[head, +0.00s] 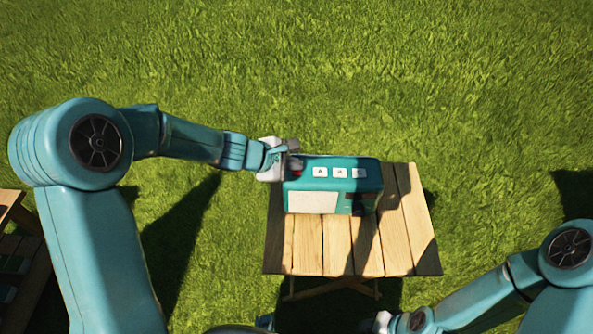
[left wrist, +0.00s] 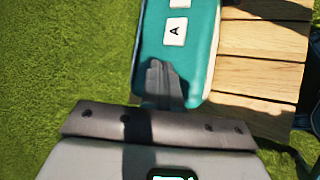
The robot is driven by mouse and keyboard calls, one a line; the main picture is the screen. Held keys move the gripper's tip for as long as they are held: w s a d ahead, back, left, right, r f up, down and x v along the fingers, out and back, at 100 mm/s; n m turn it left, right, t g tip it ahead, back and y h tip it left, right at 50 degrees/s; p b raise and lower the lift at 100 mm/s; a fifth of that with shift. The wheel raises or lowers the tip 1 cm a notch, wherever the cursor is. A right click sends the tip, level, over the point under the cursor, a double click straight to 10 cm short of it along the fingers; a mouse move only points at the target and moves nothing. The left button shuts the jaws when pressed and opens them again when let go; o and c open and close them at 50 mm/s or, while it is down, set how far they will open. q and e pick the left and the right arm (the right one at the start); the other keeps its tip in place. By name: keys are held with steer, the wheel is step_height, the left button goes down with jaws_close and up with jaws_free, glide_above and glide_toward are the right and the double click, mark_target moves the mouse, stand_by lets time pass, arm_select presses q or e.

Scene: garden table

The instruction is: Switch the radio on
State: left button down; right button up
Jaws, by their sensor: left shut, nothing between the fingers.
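The teal radio (head: 370,172) stands on the slatted wooden table (head: 405,235), with a pale front panel and several white keys on its top. A small red spot (head: 297,171) shows at the radio's left end, right by my left gripper (head: 293,151). My left gripper is shut and empty, its tips at or just above that end; I cannot tell if they touch. In the left wrist view the shut fingers (left wrist: 160,70) overlap the radio (left wrist: 203,60), near a key marked A (left wrist: 176,31), and hide part of its top. My right gripper (head: 382,321) shows only partly at the bottom edge.
Grass surrounds the table. Another wooden surface (head: 12,205) with dark items on it is at the left edge. The table is bare in front of the radio, with arm shadows across it.

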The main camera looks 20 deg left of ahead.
mark_target(293, 173)
arm_select(q)
steer(key=shift+f, duration=0.2)
stand_by(0.4)
steer(key=shift+r+p, duration=0.4)
steer(key=shift+r, duration=0.2)
steer(key=shift+r, duration=0.1)
step_height(293, 173, up, 6)
steer(key=p, duration=0.5)
stand_by(0.3)
